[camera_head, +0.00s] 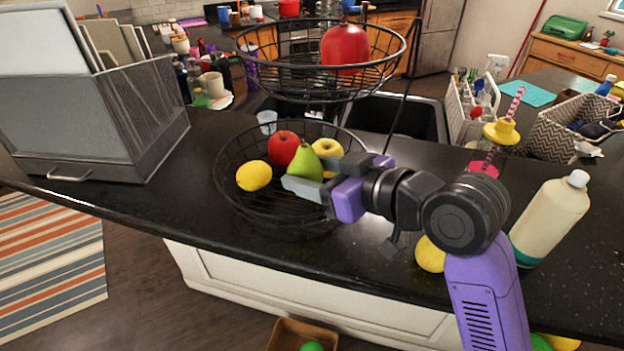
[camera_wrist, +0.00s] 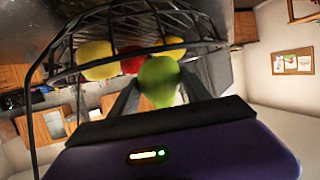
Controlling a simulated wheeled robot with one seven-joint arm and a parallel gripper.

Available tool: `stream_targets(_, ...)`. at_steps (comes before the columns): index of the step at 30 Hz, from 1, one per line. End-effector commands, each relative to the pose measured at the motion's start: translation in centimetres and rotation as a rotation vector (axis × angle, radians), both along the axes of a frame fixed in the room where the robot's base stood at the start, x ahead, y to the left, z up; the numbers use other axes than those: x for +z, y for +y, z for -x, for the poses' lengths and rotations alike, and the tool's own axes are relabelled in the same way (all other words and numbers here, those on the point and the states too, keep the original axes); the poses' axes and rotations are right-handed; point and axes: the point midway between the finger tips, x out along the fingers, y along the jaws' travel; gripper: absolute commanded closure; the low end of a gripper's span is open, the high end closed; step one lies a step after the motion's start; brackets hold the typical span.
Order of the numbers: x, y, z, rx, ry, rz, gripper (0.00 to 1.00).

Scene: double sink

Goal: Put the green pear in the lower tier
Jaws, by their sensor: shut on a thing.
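The green pear (camera_head: 305,163) is between the fingers of my gripper (camera_head: 312,175), inside the rim of the lower tier (camera_head: 226,188) of a black wire basket. My gripper is shut on the pear. In the wrist view the pear (camera_wrist: 158,80) sits between the two dark fingers (camera_wrist: 160,95), with the basket wires (camera_wrist: 62,48) around and above it. The lower tier also holds a lemon (camera_head: 253,176), a red apple (camera_head: 283,147) and a yellow apple (camera_head: 327,149). Whether the pear touches the tier's floor cannot be told.
The upper tier (camera_head: 270,66) hangs above with a red fruit (camera_head: 344,47) in it. A grey mesh file holder (camera_head: 120,115) stands to the left. A bottle (camera_head: 550,215) and a yellow fruit (camera_head: 430,256) are to the right of the basket. Sink basins (camera_head: 400,115) lie behind.

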Motion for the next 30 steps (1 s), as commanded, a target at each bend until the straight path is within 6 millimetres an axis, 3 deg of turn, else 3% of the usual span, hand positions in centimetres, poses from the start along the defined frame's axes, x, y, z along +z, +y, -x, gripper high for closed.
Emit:
stream_targets(6,-2.4,-0.1,0.0,-0.002,0.002,-0.002,0.90)
stream_targets(29,-3.6,-0.1,0.0,0.000,0.000,0.000,0.90)
stream_targets(30,-3.6,0.0,0.1,0.000,0.001,0.001,0.36)
